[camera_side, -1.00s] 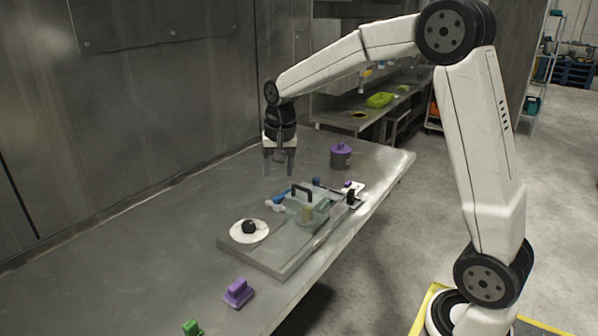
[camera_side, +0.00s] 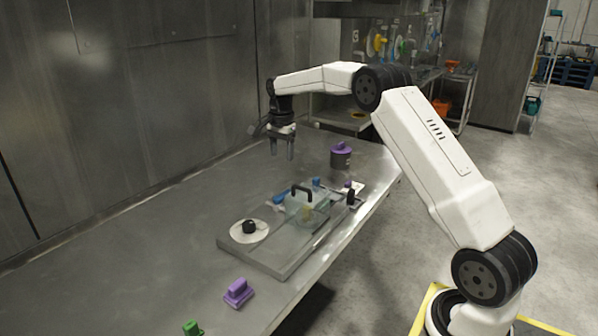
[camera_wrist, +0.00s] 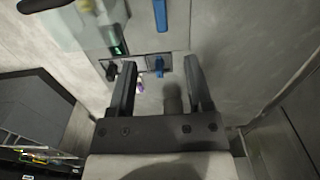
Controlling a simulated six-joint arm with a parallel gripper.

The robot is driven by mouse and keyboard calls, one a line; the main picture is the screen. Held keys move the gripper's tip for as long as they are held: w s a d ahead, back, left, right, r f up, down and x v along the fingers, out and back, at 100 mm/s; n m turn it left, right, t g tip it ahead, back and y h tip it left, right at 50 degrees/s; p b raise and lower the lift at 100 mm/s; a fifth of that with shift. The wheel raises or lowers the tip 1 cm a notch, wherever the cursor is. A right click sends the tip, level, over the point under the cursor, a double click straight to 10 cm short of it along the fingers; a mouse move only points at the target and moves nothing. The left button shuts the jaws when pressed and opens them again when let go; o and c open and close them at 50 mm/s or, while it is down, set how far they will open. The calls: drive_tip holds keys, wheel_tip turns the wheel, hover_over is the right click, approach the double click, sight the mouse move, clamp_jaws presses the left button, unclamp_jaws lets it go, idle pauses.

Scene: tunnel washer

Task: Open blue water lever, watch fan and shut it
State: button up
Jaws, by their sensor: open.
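A grey base plate (camera_side: 300,238) on the steel table carries a clear box (camera_side: 297,205) with a black handle (camera_side: 302,191). Two blue parts show there: a small upright one (camera_side: 316,183) behind the box and a longer one (camera_side: 279,197) at its left. In the wrist view a small blue lever (camera_wrist: 159,66) stands on a dark plate, and a blue bar (camera_wrist: 161,14) lies beyond it. I cannot tell for sure which is the water lever, nor make out the fan. My gripper (camera_side: 282,147) is open and empty above the table, behind the plate; it also shows in the wrist view (camera_wrist: 160,64).
A white disc (camera_side: 240,234) with a black knob sits on the plate's near end. A purple-lidded pot (camera_side: 341,155) stands behind at right. A purple block (camera_side: 239,293) and a green block (camera_side: 193,328) lie in front. A wall borders the table at left.

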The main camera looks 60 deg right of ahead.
hover_over(283, 194)
drive_tip(key=shift+s+f, duration=0.1)
drive_tip(key=shift+f, duration=2.5)
drive_tip(key=shift+f, duration=3.85)
clamp_jaws()
